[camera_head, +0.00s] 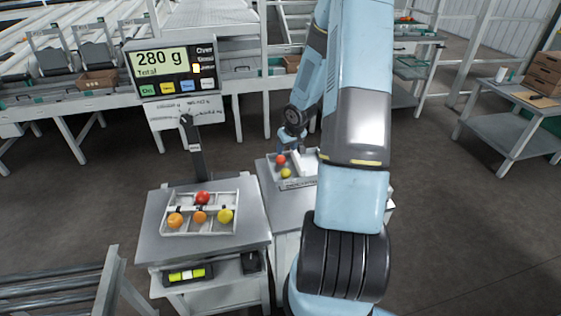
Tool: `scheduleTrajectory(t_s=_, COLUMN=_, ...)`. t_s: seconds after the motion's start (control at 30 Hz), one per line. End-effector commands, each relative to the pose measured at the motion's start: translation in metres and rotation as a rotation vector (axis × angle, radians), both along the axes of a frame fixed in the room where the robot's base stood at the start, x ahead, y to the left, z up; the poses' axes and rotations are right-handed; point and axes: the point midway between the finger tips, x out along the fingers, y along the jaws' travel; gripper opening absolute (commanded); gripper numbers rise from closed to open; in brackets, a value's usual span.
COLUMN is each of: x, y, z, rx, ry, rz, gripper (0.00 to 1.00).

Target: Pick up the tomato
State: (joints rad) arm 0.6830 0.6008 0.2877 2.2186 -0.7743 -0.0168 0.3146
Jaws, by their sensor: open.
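A red tomato (281,159) and a yellow tomato (286,173) lie in the left part of a pale divided tray (297,183) on the right-hand stand. My gripper (292,147) is small in the view, open, just above and behind the red tomato; its fingertips are too small to place exactly. Another tray (187,234) on the left-hand stand holds a red tomato (203,198), two orange tomatoes (175,220) (200,216) and a yellow tomato (225,215) in its compartments. My arm hides the right end of the right-hand tray.
A scale display (163,68) on a post behind the left tray reads 280 g. The left-hand metal stand (150,240) adjoins the right-hand one. Conveyor lines stand at the back. A table (520,95) with brown boxes is at the right. A roller conveyor (60,292) is at the front left.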

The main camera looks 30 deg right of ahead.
Motion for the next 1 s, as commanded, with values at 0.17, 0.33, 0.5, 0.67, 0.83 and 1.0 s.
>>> scheduleTrajectory(t_s=0.17, x=0.008, y=0.001, z=-0.019, rx=-0.001, ry=0.002, rz=0.003, gripper=0.52)
scheduleTrajectory(t_s=0.33, x=0.014, y=0.001, z=-0.032, rx=-0.001, ry=0.001, rz=0.003, gripper=0.52)
scheduleTrajectory(t_s=0.5, x=0.016, y=0.0, z=-0.037, rx=-0.002, ry=0.0, rz=0.001, gripper=0.52)
scheduleTrajectory(t_s=0.67, x=0.022, y=0.002, z=-0.05, rx=-0.002, ry=0.001, rz=0.004, gripper=0.52)
scheduleTrajectory(t_s=0.83, x=0.031, y=0.003, z=-0.069, rx=-0.002, ry=0.001, rz=0.005, gripper=0.52)
scheduleTrajectory(t_s=1.0, x=0.036, y=0.003, z=-0.081, rx=-0.001, ry=0.0, rz=0.003, gripper=0.52)
